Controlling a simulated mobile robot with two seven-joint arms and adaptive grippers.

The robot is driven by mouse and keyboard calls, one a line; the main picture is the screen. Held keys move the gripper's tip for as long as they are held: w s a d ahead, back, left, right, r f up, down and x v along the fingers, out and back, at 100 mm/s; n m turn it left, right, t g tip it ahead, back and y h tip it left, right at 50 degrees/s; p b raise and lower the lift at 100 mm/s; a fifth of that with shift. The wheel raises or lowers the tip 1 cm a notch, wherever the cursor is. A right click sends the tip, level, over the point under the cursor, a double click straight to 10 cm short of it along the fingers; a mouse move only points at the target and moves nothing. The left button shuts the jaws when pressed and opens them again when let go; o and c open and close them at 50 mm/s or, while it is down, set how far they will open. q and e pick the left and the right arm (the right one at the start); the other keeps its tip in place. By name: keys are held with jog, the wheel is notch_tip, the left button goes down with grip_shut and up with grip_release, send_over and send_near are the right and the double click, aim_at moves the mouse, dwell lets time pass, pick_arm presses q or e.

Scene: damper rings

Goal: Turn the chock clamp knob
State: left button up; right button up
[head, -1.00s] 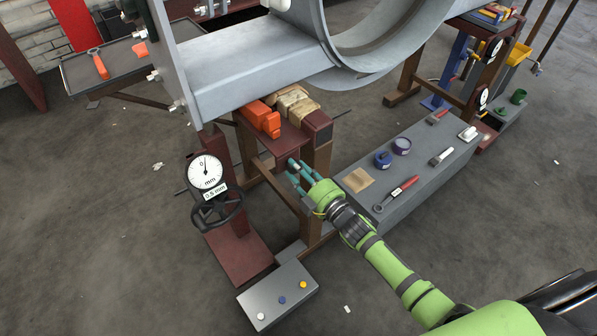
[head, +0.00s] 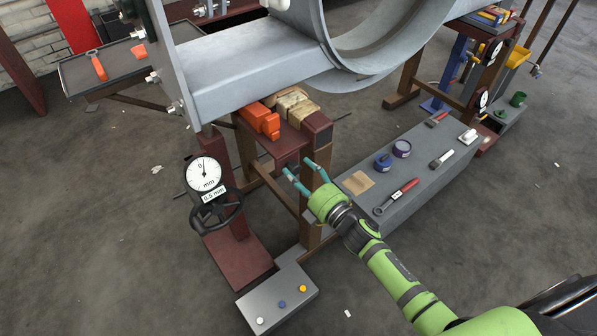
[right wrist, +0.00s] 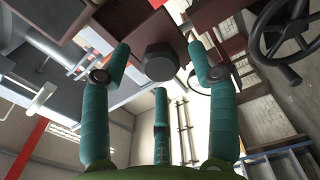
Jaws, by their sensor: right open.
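In the right wrist view, a dark six-sided knob (right wrist: 160,62), which looks like the chock clamp knob, sits under a brown-red beam. My right gripper (head: 297,166) is open, with its teal fingers apart and pointing up toward the stand. In the wrist view its fingertips lie on either side of the knob, with no clear contact. In the head view the knob is hard to make out near the fingertips. Orange chocks (head: 260,119) and wooden blocks (head: 296,104) lie on the brown-red stand (head: 286,137) above the gripper. My left gripper is not in view.
A dial gauge (head: 203,173) and a black handwheel (head: 216,212) stand left of the gripper. A grey box with buttons (head: 277,297) is below. A long grey bench (head: 425,170) with a wrench, cans and brushes lies to the right. A large grey steel ring (head: 385,50) hangs above.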

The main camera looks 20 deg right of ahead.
jog(key=shift+s+d, duration=0.2)
jog(key=shift+s, duration=0.3)
jog(key=p+v, duration=0.1)
jog(key=v, duration=0.5)
jog(key=shift+p, duration=0.4)
dwell(0.3)
